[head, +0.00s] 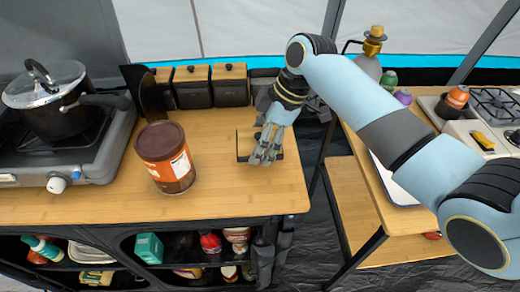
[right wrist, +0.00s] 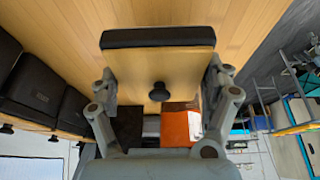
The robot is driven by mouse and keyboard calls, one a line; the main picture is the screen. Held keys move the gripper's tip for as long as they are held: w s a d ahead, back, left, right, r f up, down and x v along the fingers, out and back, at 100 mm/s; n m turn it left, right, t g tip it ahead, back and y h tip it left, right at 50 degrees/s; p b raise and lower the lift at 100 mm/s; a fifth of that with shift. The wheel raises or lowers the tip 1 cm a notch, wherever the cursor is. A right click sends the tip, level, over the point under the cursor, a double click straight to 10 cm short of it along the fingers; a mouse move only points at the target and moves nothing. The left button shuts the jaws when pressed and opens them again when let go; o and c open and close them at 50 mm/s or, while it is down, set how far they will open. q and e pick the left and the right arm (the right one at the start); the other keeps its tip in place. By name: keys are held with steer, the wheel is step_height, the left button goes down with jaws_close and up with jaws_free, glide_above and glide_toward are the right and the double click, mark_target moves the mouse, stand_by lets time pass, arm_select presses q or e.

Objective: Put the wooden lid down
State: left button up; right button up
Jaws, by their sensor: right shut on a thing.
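The wooden lid is a pale square board with a black edge and a small black knob. In the right wrist view the lid (right wrist: 190,65) sits between the two fingers of my right gripper (right wrist: 160,90), knob facing the camera. In the head view my right gripper (head: 266,152) is shut on the lid (head: 246,144), over the right part of the wooden counter (head: 215,195). The lid blends with the counter there and the fingers partly cover it. I cannot tell whether it touches the counter. My left gripper is not in view.
A brown-topped can (head: 166,160) stands left of my gripper. Several dark canisters (head: 192,90) line the back of the counter. A stove with a pot (head: 62,105) is at the left. Counter around the lid is clear; its right edge is close.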

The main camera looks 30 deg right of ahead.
steer(key=shift+w+f, duration=0.1)
steer(key=shift+f, duration=2)
steer(key=o, duration=1.1)
steer(key=shift+c, duration=0.2)
steer(key=v, duration=1.2)
